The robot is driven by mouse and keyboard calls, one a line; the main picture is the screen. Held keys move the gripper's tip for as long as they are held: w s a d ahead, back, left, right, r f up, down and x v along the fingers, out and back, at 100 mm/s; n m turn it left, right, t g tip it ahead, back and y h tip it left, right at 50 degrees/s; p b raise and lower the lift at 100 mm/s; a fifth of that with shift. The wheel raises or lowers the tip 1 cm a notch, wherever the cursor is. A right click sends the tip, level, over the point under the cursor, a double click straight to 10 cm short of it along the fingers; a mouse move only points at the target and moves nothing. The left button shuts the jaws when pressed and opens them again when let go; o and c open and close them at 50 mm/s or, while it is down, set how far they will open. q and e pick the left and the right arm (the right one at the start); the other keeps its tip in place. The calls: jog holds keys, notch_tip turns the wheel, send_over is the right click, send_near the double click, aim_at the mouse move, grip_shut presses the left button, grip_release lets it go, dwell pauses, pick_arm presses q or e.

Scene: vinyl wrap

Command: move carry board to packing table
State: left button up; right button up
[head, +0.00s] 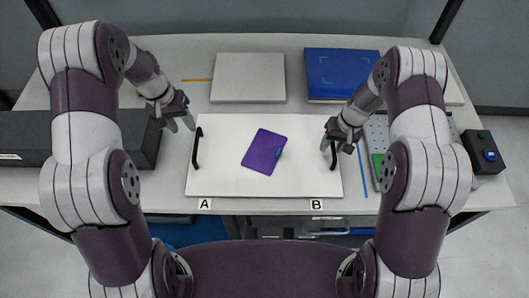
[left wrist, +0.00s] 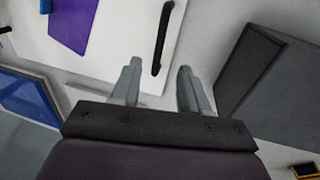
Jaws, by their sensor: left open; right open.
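The white carry board (head: 221,177) lies flat on the table (head: 165,203), with the letters A and B at its front edge. It has a black left handle (head: 198,148) and a black right handle (head: 333,154). A purple card-like piece (head: 264,152) lies on its middle. My left gripper (head: 180,124) is open and empty, just left of and behind the left handle. In the left wrist view the left handle (left wrist: 162,38) stands beyond the open fingers (left wrist: 157,86), apart from them. My right gripper (head: 337,143) is open at the right handle; its exact contact is unclear.
A grey slab (head: 248,77) and a blue mat (head: 335,75) lie behind the board. A dark box (head: 70,139) stands left. A grey tray (head: 378,135) and a black box with a blue button (head: 483,150) are right. A blue stick (head: 361,172) lies beside the board.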

jog(key=shift+w+d+r, duration=0.1)
jog(key=shift+r, duration=0.3)
pick_arm(q)
jog(key=shift+a+r, duration=0.15)
jog(key=shift+r, duration=0.35)
pick_arm(e)
notch_tip(320, 180, up, 11)
jog(key=d, duration=0.2)
jog(key=shift+d, duration=0.1)
